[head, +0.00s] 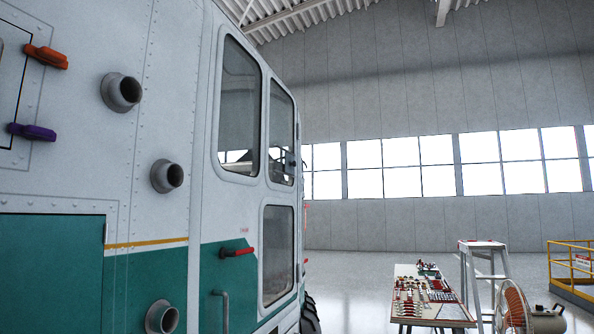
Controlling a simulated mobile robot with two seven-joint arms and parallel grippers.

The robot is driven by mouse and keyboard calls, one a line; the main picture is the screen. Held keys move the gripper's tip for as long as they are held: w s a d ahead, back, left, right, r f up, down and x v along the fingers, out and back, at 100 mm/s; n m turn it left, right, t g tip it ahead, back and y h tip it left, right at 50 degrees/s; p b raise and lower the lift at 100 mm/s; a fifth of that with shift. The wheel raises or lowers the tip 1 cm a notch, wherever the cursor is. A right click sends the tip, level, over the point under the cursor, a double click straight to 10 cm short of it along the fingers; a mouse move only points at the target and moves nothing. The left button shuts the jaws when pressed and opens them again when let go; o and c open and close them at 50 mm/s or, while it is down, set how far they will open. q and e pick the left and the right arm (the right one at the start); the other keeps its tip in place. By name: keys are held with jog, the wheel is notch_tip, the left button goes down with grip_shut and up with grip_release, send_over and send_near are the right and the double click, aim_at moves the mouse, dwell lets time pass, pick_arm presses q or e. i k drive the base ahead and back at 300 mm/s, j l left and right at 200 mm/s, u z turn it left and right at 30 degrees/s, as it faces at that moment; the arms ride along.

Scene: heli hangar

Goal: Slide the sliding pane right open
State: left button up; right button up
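The white and teal side of a large vehicle (170,60) fills the left half of the head view, seen at a steep slant. It has a tall upper window (239,110), a narrower upper window (282,130) just beyond it, and a lower window (278,250). I cannot tell which of these, if any, is the right sliding pane; no open gap shows in them. A small dark fitting (290,161) sits at the narrower window. A red handle (237,253) is mounted below the tall window. Neither of my grippers is in view.
Round grey ports (122,92) stick out from the near wall, with an orange latch (46,56) and a purple latch (32,132). A parts table (440,312), a stepladder (482,247), a fan (513,308) and a yellow railing (572,262) stand at right. Floor (350,275) beside the vehicle is clear.

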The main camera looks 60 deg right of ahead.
aim_at(291, 163)
jog(key=z, duration=2)
jog(key=u, duration=0.4)
jog(key=i+l+u, duration=0.6)
jog(key=l+u, duration=0.2)
jog(key=i+l, duration=0.15)
jog(key=l, duration=0.2)
jog(key=i+l+u, duration=0.1)
jog(key=l, duration=0.25)
jog(key=i+l, duration=0.2)
jog(key=l, duration=0.15)
jog(key=i+l+u, duration=0.1)
jog(key=l, duration=0.25)
jog(key=i+l, duration=0.2)
jog(key=l, duration=0.15)
jog(key=i+l+u, duration=0.1)
jog(key=l, duration=0.3)
